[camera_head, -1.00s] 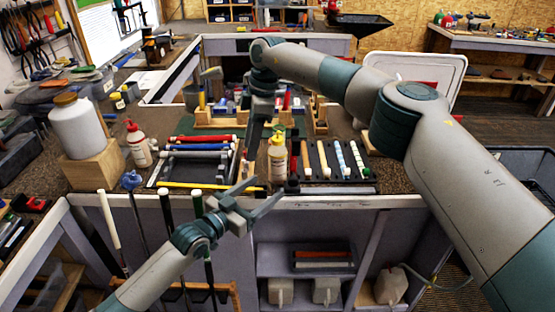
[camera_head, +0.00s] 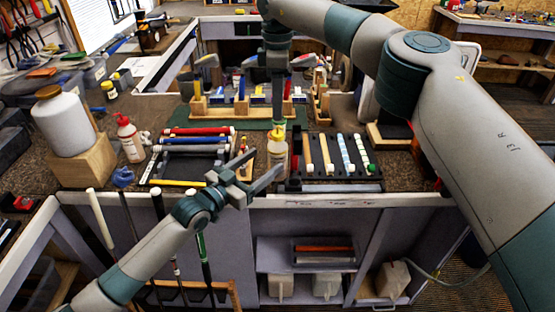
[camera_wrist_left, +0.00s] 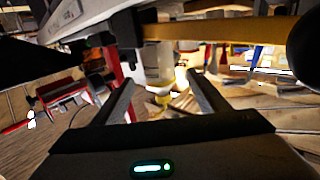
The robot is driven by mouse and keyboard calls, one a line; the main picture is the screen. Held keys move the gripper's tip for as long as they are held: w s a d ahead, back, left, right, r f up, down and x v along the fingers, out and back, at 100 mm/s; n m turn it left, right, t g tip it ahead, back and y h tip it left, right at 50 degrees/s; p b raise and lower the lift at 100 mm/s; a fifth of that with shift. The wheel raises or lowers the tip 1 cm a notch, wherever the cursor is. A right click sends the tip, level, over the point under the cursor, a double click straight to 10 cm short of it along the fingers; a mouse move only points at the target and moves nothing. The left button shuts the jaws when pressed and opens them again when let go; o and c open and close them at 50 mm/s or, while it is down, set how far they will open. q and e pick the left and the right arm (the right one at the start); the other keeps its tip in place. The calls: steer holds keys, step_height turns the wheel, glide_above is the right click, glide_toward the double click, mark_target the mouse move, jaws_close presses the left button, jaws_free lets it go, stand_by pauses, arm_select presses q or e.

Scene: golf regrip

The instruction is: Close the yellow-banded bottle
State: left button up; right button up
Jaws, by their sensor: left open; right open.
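The yellow-banded bottle (camera_head: 279,157) stands upright near the table's front edge, pale with yellow at its top. My right gripper (camera_head: 278,122) points down just above the bottle's top and is open. I cannot tell whether its fingers touch or surround the top, or whether a cap is on. My left gripper (camera_head: 264,168) is open and empty, in front of and slightly left of the bottle at the table edge. In the left wrist view the bottle (camera_wrist_left: 158,62) appears upside down, beyond and between the open left fingers (camera_wrist_left: 158,88), its yellow part lowest.
A rack of grips (camera_head: 195,158) lies left of the bottle and another tray of grips (camera_head: 325,155) right of it. A red-capped bottle (camera_head: 131,142) and a big white jar (camera_head: 64,125) on a wooden block (camera_head: 88,166) stand further left. Clubs hang below the front edge.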

mark_target(271, 156)
arm_select(q)
steer(key=shift+x, duration=3.55)
jaws_close()
arm_select(e)
steer(key=shift+n, duration=0.3)
